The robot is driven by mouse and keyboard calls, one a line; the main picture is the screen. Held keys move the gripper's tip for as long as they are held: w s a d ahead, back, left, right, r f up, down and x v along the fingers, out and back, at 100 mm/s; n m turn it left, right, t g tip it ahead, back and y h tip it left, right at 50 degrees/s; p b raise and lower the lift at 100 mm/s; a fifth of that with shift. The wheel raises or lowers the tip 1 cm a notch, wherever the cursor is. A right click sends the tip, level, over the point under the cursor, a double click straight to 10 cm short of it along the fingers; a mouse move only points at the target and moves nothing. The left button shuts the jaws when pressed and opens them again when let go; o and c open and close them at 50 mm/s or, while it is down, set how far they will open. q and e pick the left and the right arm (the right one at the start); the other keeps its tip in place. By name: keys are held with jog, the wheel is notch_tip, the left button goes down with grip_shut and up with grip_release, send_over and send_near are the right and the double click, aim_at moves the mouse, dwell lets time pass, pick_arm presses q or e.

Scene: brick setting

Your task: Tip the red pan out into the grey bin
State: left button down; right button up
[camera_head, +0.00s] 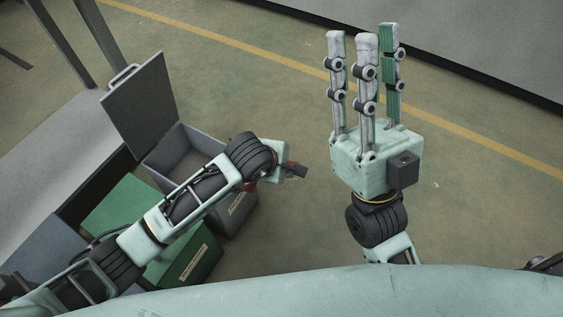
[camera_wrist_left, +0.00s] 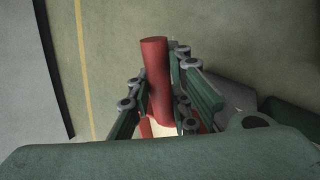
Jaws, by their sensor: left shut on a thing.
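The grey bin (camera_head: 232,222) stands open on the floor at left of centre in the head view, with its lid (camera_head: 140,98) swung up. My left arm crosses in front of it and hides part of its opening. My left gripper (camera_wrist_left: 162,78) is shut on the red pan's thick round handle (camera_wrist_left: 154,70) in the left wrist view. Only a little of the pan's red body and something pale show below the handle; the rest is hidden. In the head view only small red bits show by the left gripper. My right gripper (camera_head: 364,36) is open and empty, fingers pointing up.
A green bin (camera_head: 119,207) stands beside the grey bin, with a blue-grey bin (camera_head: 42,252) left of it. A pale table or bench (camera_head: 50,150) with metal posts is at the left. The floor right of the bins is clear, crossed by a yellow line.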

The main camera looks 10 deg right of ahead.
pick_arm(q)
jog(key=shift+w+a+r+p, duration=0.1)
jog(key=shift+a+r+p, duration=0.1)
jog(key=shift+r+p, duration=0.15)
pick_arm(e)
jog(key=shift+w+a+f+g+h, duration=0.1)
jog(key=shift+w+f+g, duration=0.25)
jog(key=shift+w, duration=0.25)
jog(key=shift+w+a+f+g+h, duration=0.1)
jog(key=shift+w+f+g, duration=0.15)
jog(key=shift+w+g, duration=0.25)
jog(key=shift+w+a+f+g+h, duration=0.1)
jog(key=shift+w+f+g, duration=0.2)
jog(key=shift+w, duration=0.4)
